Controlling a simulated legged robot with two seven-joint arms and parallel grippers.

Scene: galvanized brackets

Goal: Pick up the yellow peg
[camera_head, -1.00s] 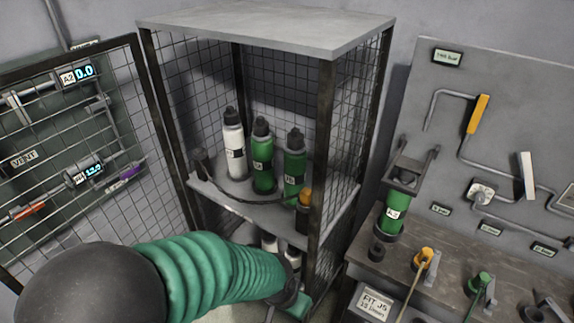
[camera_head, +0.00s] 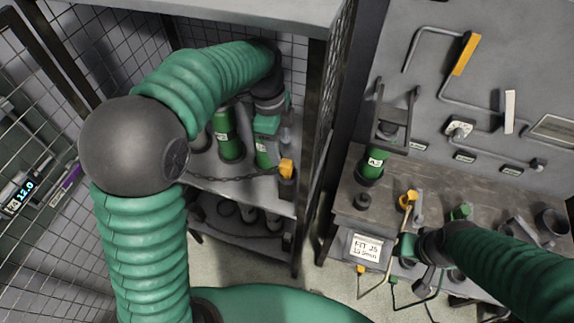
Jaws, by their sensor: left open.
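A yellow-orange peg (camera_head: 286,169) stands upright in a dark holder at the front right of the cabinet shelf, beside a chain. My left arm reaches into the cabinet. My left gripper (camera_head: 277,135) is open and empty just above the peg and slightly left of it, in front of a green bottle (camera_head: 263,155); its fingertips are hard to make out. A second yellow piece (camera_head: 409,198) sits on the workbench. My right gripper (camera_head: 410,258) is low in front of the bench, below that piece; its jaws are too small to read.
The wire-mesh cabinet's post (camera_head: 310,150) stands close right of the peg. Another green bottle (camera_head: 225,135) stands on the shelf. A green canister (camera_head: 374,163) and metal brackets stand on the workbench (camera_head: 345,195). A mesh door closes off the left.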

